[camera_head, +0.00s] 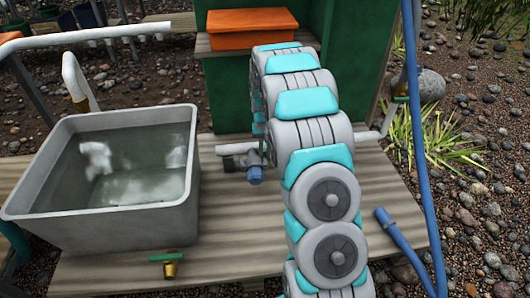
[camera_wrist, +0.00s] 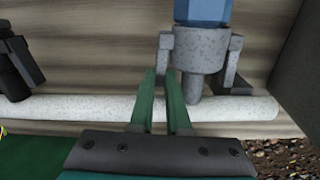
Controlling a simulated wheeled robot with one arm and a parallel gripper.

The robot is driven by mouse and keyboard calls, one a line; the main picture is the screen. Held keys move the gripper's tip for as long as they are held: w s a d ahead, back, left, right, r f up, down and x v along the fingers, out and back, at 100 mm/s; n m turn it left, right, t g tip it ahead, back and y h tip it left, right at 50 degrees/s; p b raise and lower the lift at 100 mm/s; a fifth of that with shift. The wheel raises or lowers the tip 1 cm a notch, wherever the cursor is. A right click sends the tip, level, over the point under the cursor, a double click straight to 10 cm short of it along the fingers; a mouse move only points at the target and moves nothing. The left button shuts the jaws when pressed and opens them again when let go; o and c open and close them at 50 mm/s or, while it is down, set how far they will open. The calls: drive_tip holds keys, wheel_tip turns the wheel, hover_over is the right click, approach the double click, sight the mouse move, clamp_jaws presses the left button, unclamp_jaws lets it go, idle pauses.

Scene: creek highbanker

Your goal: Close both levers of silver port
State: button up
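The silver port (camera_wrist: 199,57) is a speckled grey coupling with a blue part (camera_wrist: 202,12) at its top in the wrist view. One grey lever (camera_wrist: 165,58) stands along its left side and another lever (camera_wrist: 234,62) along its right side. I cannot tell how far either lever is closed. My gripper (camera_wrist: 161,74) has two green fingers with a gap between them. Its tips are just below the left lever, and I cannot tell if they touch it. In the head view the blue part (camera_head: 255,174) shows left of my arm, and my gripper is hidden.
A dark fitting (camera_wrist: 14,68) with a grey lever is at the left of the wrist view. A white pipe (camera_wrist: 80,107) crosses below the port. A grey water tub (camera_head: 40,224) and a brass valve with a green handle (camera_head: 172,262) are on the wooden deck (camera_head: 225,245). A blue hose (camera_head: 420,130) runs at right.

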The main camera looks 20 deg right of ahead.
drive_tip(key=o, duration=0.4)
drive_tip(key=shift+d, duration=0.1)
